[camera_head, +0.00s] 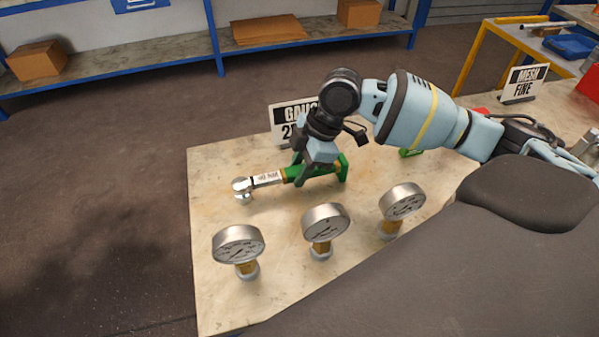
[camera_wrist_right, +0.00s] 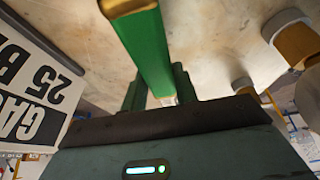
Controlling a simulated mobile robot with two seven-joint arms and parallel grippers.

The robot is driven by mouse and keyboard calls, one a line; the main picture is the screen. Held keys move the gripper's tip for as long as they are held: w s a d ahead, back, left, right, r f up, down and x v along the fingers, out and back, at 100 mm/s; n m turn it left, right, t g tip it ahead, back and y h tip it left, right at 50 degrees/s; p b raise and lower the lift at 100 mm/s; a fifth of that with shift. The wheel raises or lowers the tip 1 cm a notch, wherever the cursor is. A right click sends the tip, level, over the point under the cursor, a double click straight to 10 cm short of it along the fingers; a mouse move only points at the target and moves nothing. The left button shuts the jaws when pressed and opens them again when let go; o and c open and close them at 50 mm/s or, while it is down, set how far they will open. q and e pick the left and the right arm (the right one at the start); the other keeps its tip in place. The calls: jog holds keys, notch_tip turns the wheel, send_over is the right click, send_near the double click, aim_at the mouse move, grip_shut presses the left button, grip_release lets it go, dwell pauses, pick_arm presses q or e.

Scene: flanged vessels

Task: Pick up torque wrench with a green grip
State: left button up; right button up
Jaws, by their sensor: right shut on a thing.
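The torque wrench (camera_head: 268,180) has a silver ratchet head at its left end, a pale labelled shaft and a green grip. It lies across the near-left part of the table, behind the gauges. My right gripper (camera_head: 313,169) comes down from above and is shut on the green grip, hiding part of it. In the right wrist view the green grip (camera_wrist_right: 146,48) runs up from between the fingers (camera_wrist_right: 165,92). I cannot tell whether the wrench is clear of the table. My left gripper is not in view.
Three round pressure gauges (camera_head: 326,223) stand in front of the wrench. A "GAUGE" sign (camera_head: 283,115) stands behind my right gripper, close to it. The table's left edge (camera_head: 190,220) is near the wrench head.

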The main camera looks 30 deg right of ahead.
jog(key=shift+r, duration=0.1)
jog(key=shift+c, duration=0.9)
jog(key=shift+r, duration=0.1)
